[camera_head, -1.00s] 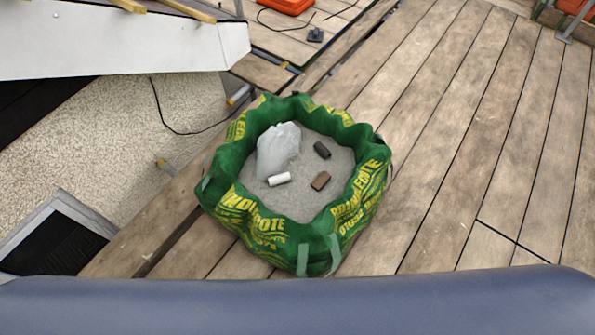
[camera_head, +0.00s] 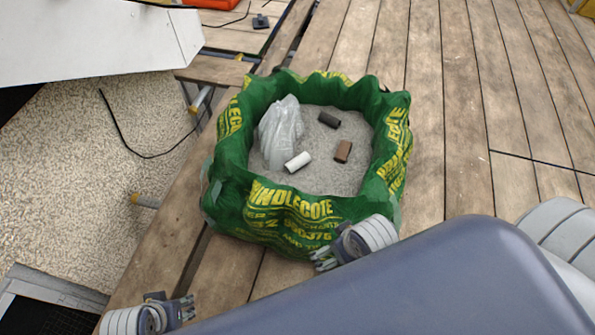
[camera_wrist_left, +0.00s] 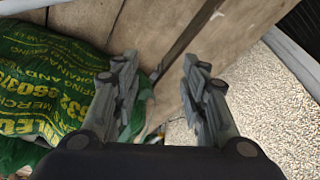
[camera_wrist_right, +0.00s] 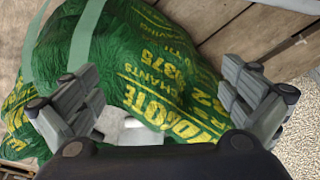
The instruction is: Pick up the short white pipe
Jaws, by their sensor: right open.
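The short white pipe (camera_head: 298,162) lies on grey gravelly material inside a green bag (camera_head: 290,205), in front of a crumpled clear plastic bag (camera_head: 280,133). A black pipe piece (camera_head: 329,119) and a brown one (camera_head: 343,151) lie to its right. My right gripper (camera_head: 325,258) is at the bag's near outer side, low and apart from the pipe; in its wrist view (camera_wrist_right: 168,95) the fingers are spread and empty before the green fabric. My left gripper (camera_head: 187,307) is at the lower left, outside the bag; its wrist view (camera_wrist_left: 160,75) shows parted, empty fingers.
Wooden decking (camera_head: 480,80) surrounds the bag, with clear room to the right. A pebbled wall (camera_head: 60,170) and a white panel (camera_head: 90,35) are at the left. The bag's raised rim surrounds the pipes. A black cable (camera_head: 125,140) hangs on the wall.

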